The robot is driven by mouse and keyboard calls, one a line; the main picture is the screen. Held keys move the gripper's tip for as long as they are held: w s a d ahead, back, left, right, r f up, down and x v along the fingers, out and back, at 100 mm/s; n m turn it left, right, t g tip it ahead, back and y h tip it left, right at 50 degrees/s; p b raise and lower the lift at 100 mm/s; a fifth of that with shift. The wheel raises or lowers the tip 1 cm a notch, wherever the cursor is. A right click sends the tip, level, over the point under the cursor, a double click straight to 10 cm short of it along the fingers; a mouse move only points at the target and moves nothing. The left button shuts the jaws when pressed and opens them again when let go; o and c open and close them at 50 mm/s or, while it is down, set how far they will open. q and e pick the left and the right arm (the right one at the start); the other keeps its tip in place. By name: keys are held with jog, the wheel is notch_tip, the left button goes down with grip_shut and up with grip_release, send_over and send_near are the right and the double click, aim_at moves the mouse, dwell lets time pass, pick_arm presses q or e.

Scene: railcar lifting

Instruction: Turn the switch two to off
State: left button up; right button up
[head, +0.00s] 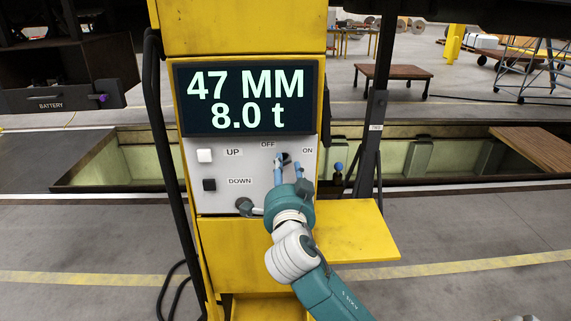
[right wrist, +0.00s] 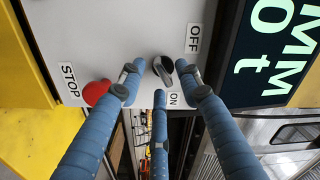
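The rotary switch (right wrist: 163,69) is a dark round knob with a grey ridge on a pale panel (head: 222,172). The OFF label (right wrist: 193,38) and ON label (right wrist: 174,98) sit beside it; the ridge seems slanted toward ON. No number for the switch is readable. In the head view the switch (head: 285,158) is partly covered by my right gripper (head: 287,168). In the right wrist view my right gripper (right wrist: 160,75) is open, its blue fingertips spread around the knob, with gaps visible; contact is unclear. My left gripper is not in view.
A red STOP button (right wrist: 96,92) is close to one finger. The white UP button (head: 205,155) and black DOWN button (head: 209,184) are left of the switch. The display (head: 248,98) above reads 47 MM, 8.0 t. A yellow shelf (head: 352,232) juts out right.

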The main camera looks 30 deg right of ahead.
jog(key=shift+w+d, duration=0.15)
jog(key=shift+w, duration=0.1)
grip_shut()
jog(key=shift+n, duration=1)
jog(key=n, duration=0.2)
jog(key=shift+n, duration=0.3)
jog(key=n, duration=0.3)
jog(key=shift+d+r+n+p, duration=0.1)
jog(key=shift+n+p, duration=0.2)
jog(key=shift+p, duration=0.1)
jog(key=shift+s+n+p, duration=0.1)
jog(key=shift+n+p, duration=0.5)
jog(key=shift+n, duration=1.3)
